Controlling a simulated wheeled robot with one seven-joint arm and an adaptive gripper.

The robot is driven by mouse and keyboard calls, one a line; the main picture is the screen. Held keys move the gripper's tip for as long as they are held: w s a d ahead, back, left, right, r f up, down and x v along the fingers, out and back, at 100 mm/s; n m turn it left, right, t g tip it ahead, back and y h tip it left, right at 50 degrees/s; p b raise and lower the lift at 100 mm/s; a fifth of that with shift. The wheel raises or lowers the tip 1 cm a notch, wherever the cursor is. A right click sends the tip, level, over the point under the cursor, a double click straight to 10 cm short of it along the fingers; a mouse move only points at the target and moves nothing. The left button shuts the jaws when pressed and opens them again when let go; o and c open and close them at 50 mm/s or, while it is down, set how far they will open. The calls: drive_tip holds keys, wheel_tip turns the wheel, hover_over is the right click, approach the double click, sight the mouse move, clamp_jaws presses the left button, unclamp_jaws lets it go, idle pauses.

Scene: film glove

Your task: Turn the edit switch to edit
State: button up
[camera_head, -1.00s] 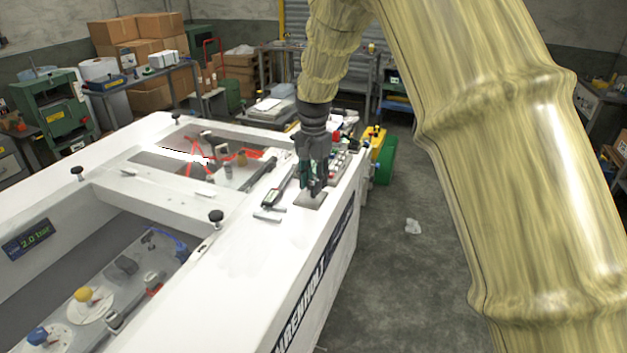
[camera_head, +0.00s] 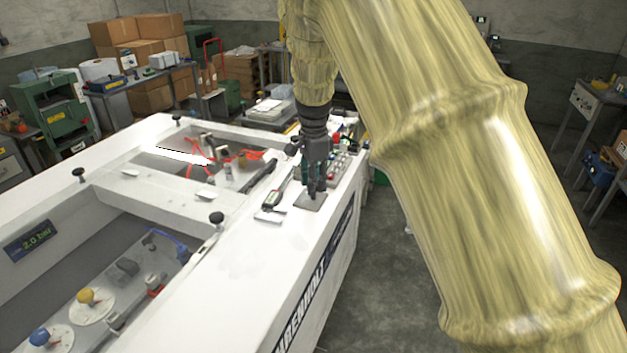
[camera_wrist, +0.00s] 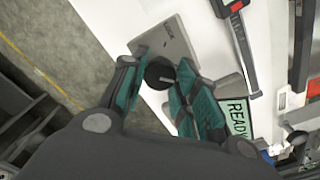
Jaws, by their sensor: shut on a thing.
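The edit switch is a dark round knob (camera_wrist: 160,74) on a grey metal plate (camera_wrist: 172,42) in the wrist view. The plate (camera_head: 311,203) also shows on the white machine top in the head view, where my fingers hide the knob. My gripper (camera_wrist: 158,84) points down over the plate, with its teal-padded fingers on either side of the knob, shut on it. In the head view my gripper (camera_head: 315,190) stands at the plate near the machine's right edge.
A display reading READY (camera_wrist: 237,117) lies close to my fingers in the wrist view. A digital caliper (camera_head: 273,199) lies left of the plate. A keypad (camera_head: 338,165) is behind my gripper. The floor (camera_head: 385,275) right of the machine is clear.

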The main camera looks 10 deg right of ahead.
idle(0.4)
drive_tip(key=o, duration=1)
drive_tip(key=shift+f, duration=0.1)
drive_tip(key=shift+o, duration=0.2)
wheel_tip(320, 180, up, 12)
